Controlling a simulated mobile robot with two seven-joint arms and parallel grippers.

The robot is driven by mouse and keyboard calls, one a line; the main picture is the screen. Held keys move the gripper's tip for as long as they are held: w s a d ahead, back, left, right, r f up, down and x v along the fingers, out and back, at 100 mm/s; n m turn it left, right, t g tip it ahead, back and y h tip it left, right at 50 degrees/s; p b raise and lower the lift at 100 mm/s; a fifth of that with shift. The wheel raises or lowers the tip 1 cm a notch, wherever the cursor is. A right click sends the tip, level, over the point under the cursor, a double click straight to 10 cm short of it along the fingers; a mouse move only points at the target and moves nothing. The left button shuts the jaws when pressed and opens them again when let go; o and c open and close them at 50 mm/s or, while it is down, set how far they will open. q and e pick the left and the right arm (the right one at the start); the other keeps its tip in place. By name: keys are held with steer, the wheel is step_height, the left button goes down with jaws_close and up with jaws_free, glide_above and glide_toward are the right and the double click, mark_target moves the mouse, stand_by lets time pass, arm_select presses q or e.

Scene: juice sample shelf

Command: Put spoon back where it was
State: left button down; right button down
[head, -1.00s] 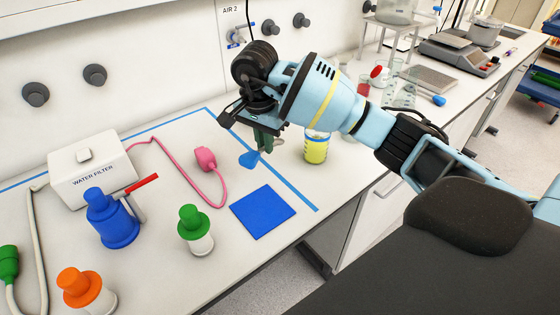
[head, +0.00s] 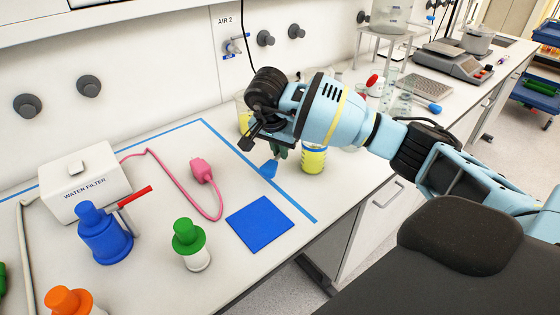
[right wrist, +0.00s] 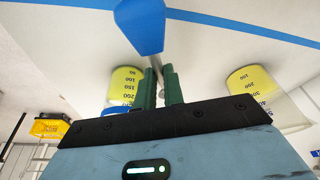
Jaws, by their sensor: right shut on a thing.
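The spoon has a blue scoop (head: 269,169) and a thin pale handle. My right gripper (head: 280,152) is shut on the handle with its green fingers. The scoop hangs over the bench by the blue tape line (head: 240,153), just left of the yellow-filled beaker (head: 313,158). In the right wrist view, the scoop (right wrist: 140,25) sticks out beyond the fingertips (right wrist: 160,85), with a yellow-filled beaker on each side, apart from the fingers. Another yellow-filled beaker (head: 243,117) is partly hidden behind my right gripper. My left gripper is not in view.
A blue square (head: 260,222) lies flat at the bench's front. A green-capped bottle (head: 189,245), a blue bottle (head: 103,237), a pink plug with its cable (head: 201,170) and the water filter box (head: 84,180) stand left. Glassware and a scale (head: 460,62) are at the right.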

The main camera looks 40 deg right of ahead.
mark_target(279, 155)
steer(key=shift+f, duration=1.9)
steer(key=shift+f, duration=0.15)
steer(key=c, duration=1.5)
jaws_free()
steer(key=v, duration=1.2)
